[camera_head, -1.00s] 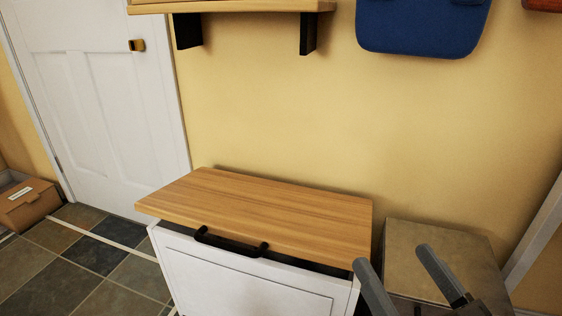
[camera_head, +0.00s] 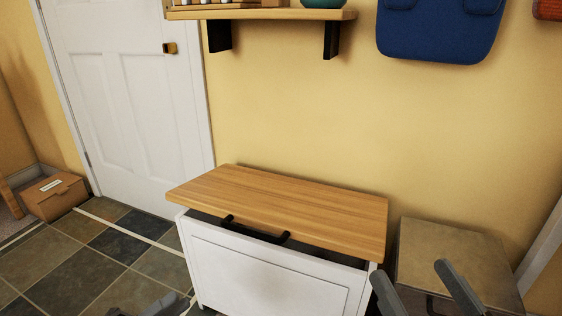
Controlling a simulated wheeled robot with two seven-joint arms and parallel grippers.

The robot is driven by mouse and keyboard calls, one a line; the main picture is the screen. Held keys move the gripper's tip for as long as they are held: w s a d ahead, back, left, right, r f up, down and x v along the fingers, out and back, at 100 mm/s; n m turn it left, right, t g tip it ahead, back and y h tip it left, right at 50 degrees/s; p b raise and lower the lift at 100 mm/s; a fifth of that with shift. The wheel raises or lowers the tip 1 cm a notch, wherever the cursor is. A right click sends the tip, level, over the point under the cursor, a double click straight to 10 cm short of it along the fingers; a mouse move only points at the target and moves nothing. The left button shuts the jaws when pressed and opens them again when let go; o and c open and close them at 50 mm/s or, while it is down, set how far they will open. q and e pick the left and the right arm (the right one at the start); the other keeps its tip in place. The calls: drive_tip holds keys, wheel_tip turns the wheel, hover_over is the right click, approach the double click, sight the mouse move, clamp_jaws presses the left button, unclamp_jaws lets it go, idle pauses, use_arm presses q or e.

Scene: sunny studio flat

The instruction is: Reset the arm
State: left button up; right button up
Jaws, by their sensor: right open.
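My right gripper (camera_head: 411,273) is at the lower right. Its two grey fingers are apart with nothing between them, just right of the white chest (camera_head: 270,275). What looks like my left gripper (camera_head: 155,306) shows as grey tips at the bottom edge, left of the chest; most of it is cut off, so its jaws cannot be judged. The chest has a wooden lid (camera_head: 285,205) with a black handle (camera_head: 255,233) at its front. A dark gap shows under the lid's front edge, so the lid looks slightly raised.
A brownish box-shaped unit (camera_head: 455,260) stands right of the chest. A cardboard box (camera_head: 53,197) sits on the tiled floor (camera_head: 95,250) by the white door (camera_head: 125,110). A shelf (camera_head: 265,14) and a blue padded item (camera_head: 440,30) are on the wall above.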

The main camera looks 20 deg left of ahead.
use_arm(q)
drive_tip(key=w+d+r+n+y, duration=0.35)
drive_tip(key=d+r+n, duration=0.35)
drive_tip(key=d+n, duration=0.4)
drive_tip(key=s+d+r+n+g+h, duration=0.1)
drive_tip(key=s+d+r+n+g, duration=0.25)
drive_tip(key=d+r+n, duration=0.55)
wheel_tip(320, 180, up, 5)
drive_tip(key=w+n+t+y+p, duration=0.2)
drive_tip(key=n+y+p, duration=0.2)
drive_tip(key=p, duration=0.7)
drive_tip(key=s+a+r+g+y+p, duration=0.2)
drive_tip(key=s+a+g+y+p, duration=0.2)
drive_tip(key=p, duration=1.8)
drive_tip(key=shift+s+a+r+g, duration=0.2)
drive_tip(key=shift+s+a+g, duration=0.15)
drive_tip(key=shift+s+g, duration=0.35)
use_arm(e)
drive_tip(key=s+d+r+m+g+h, duration=0.1)
drive_tip(key=s+d+r+g+h, duration=0.3)
drive_tip(key=d+r+g+h, duration=0.1)
drive_tip(key=shift+s+d+m+g+h, duration=0.35)
drive_tip(key=shift+d+g+h, duration=0.5)
drive_tip(key=shift+h, duration=0.25)
use_arm(q)
drive_tip(key=shift+w+p, duration=0.1)
drive_tip(key=shift+p, duration=0.2)
use_arm(e)
drive_tip(key=shift+a+r, duration=0.1)
drive_tip(key=shift+r, duration=0.05)
